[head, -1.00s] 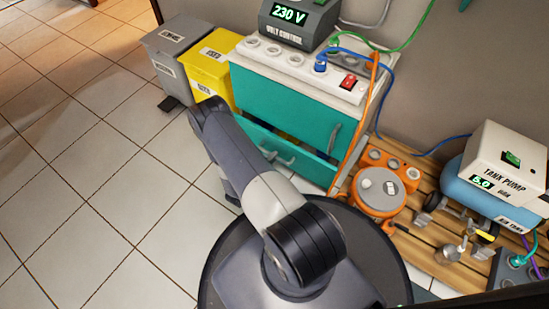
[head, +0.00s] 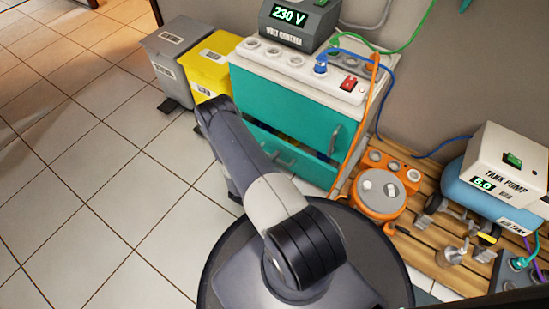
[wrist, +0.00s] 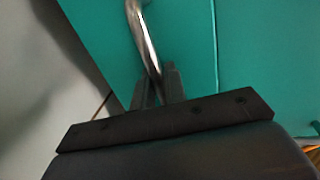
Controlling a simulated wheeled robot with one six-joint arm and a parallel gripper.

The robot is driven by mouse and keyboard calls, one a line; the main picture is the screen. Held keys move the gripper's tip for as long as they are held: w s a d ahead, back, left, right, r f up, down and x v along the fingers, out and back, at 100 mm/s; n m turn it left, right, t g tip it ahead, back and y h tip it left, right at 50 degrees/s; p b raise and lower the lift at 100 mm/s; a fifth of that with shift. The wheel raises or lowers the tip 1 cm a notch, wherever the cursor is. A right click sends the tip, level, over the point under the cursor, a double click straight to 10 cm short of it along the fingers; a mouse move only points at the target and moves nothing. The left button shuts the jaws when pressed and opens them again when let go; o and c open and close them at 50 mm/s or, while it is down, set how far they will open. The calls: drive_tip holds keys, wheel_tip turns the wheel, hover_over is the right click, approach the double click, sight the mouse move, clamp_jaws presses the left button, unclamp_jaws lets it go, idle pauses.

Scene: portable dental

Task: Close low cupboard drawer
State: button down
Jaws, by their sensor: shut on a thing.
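The low cupboard (head: 285,105) is white-topped with teal fronts. Its bottom drawer (head: 308,172) stands partly open, with a dark gap above its teal front. The drawer's metal handle (head: 284,160) shows just right of my arm. In the wrist view, my gripper (wrist: 159,88) has its dark fingers shut around a metal bar handle (wrist: 141,35) in front of a teal panel (wrist: 185,45). In the head view my arm hides the fingers and the left part of the drawer.
A grey bin (head: 165,60) and a yellow bin (head: 210,68) stand left of the cupboard. An orange unit (head: 375,190) on a wooden pallet (head: 420,245) is close on the right, with a tank pump (head: 510,160) beyond. An orange cable runs down the cupboard's right side. Open tiled floor lies left.

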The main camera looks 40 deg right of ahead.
sight(281, 150)
drive_tip(key=shift+r+x, duration=0.2)
drive_tip(key=shift+x, duration=0.85)
drive_tip(key=shift+r+x, duration=0.25)
drive_tip(key=shift+x, duration=0.85)
drive_tip(key=shift+w+d, duration=0.1)
drive_tip(key=c, duration=1.8)
unclamp_jaws()
drive_tip(key=p+v, duration=0.3)
drive_tip(key=v, duration=0.8)
drive_tip(key=shift+p, duration=0.3)
drive_tip(key=shift+f, duration=0.1)
drive_tip(key=shift+d, duration=0.2)
